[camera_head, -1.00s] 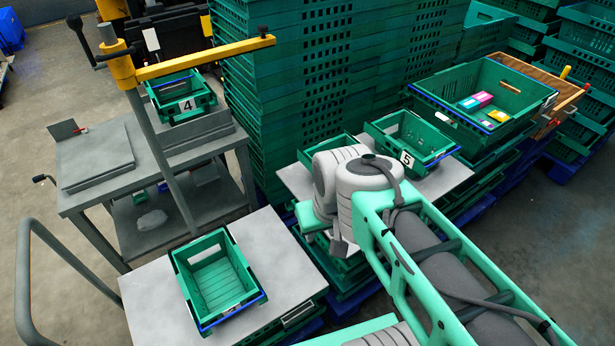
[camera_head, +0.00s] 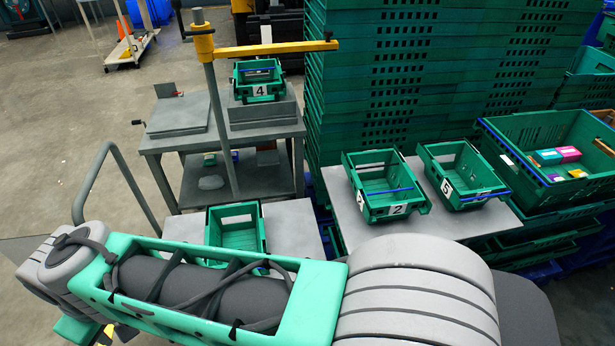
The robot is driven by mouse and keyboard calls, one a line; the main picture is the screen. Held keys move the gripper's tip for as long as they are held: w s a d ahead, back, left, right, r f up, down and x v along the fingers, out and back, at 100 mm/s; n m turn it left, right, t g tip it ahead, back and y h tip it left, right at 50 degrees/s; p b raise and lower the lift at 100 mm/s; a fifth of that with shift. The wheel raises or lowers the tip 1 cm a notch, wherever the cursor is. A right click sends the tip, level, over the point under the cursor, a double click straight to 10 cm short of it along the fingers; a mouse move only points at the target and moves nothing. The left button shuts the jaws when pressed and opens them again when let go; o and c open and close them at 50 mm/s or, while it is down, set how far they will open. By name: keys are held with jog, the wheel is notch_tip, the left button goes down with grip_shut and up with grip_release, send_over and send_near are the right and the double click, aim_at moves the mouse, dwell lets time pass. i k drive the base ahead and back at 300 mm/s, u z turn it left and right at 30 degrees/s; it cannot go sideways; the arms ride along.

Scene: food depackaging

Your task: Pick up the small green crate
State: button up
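Several small green crates are in view. One small green crate (camera_head: 235,234) sits on the low grey table, its near part hidden behind my arm. The crate marked 2 (camera_head: 385,186) and the crate marked 5 (camera_head: 463,175) stand side by side on a grey board to the right, and both look empty. The crate marked 4 (camera_head: 258,80) stands on the metal workbench at the back. The frames do not show which crate is meant. My arm lies across the bottom of the picture toward the left.
A large green crate (camera_head: 550,157) with small coloured boxes stands at the right. Tall green crate stacks (camera_head: 415,80) rise behind. A metal workbench (camera_head: 221,142) carries a post with a yellow bar (camera_head: 275,49). A curved grey rail (camera_head: 95,175) stands at the left, with open floor beyond.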

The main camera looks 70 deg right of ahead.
aim_at(396, 206)
jog(key=u, duration=0.65)
jog(key=k, duration=1.2)
jog(key=z, duration=1.6)
